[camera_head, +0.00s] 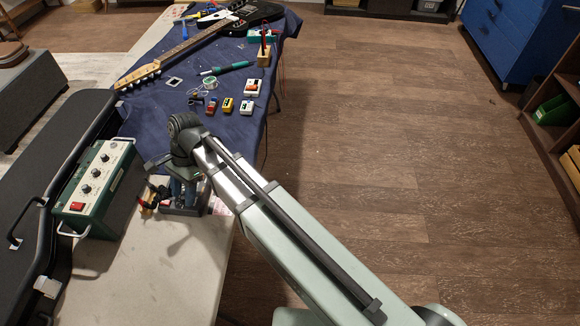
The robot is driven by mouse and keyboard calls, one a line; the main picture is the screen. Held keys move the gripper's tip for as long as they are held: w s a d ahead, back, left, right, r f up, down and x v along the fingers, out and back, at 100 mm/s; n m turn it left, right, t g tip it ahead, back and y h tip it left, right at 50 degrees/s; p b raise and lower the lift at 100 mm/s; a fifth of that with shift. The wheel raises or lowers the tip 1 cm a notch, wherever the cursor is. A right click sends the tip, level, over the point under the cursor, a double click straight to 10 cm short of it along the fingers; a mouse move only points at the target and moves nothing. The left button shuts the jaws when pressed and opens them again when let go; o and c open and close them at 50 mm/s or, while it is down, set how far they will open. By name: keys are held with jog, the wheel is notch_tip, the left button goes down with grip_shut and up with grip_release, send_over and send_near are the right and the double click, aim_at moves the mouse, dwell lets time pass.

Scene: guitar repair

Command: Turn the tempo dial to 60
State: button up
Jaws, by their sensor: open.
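A green box with a pale top panel (80,172) lies on the bench at the left. Its top carries several dark knobs in a row, one of them in the middle (96,173), and a red switch (77,206) at the near end. I cannot tell which knob is the tempo dial, and the markings are too small to read. My gripper (153,166) is to the right of the box, apart from the knobs, and is open with nothing visible in it. The arm's wrist partly hides it.
A black case (50,180) lies left of the box. Close by my gripper is a holder with tools (180,200). Small pedals (252,88), a soldering iron (228,68) and a guitar (185,47) lie on the blue cloth (140,115). Bare bench (150,270) shows in front.

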jog(key=m, duration=0.1)
jog(key=m+y, duration=0.1)
jog(key=shift+s+d+m+t, duration=0.2)
jog(key=shift+m+t, duration=0.1)
jog(key=shift+m, duration=0.1)
jog(key=v, duration=1.4)
jog(key=w+d+f+n+t, duration=0.1)
jog(key=w+d+f, duration=0.3)
jog(key=d+f, duration=0.2)
jog(key=w+d+f+n, duration=0.1)
jog(key=w+d+f, duration=0.3)
jog(key=d, duration=0.6)
jog(key=w+d+f+n+t+h, duration=0.1)
jog(key=w+d+f, duration=0.3)
jog(key=d+f, duration=0.4)
jog(key=shift+f+n+t, duration=0.3)
jog(key=shift+n, duration=0.1)
jog(key=shift+a, duration=0.1)
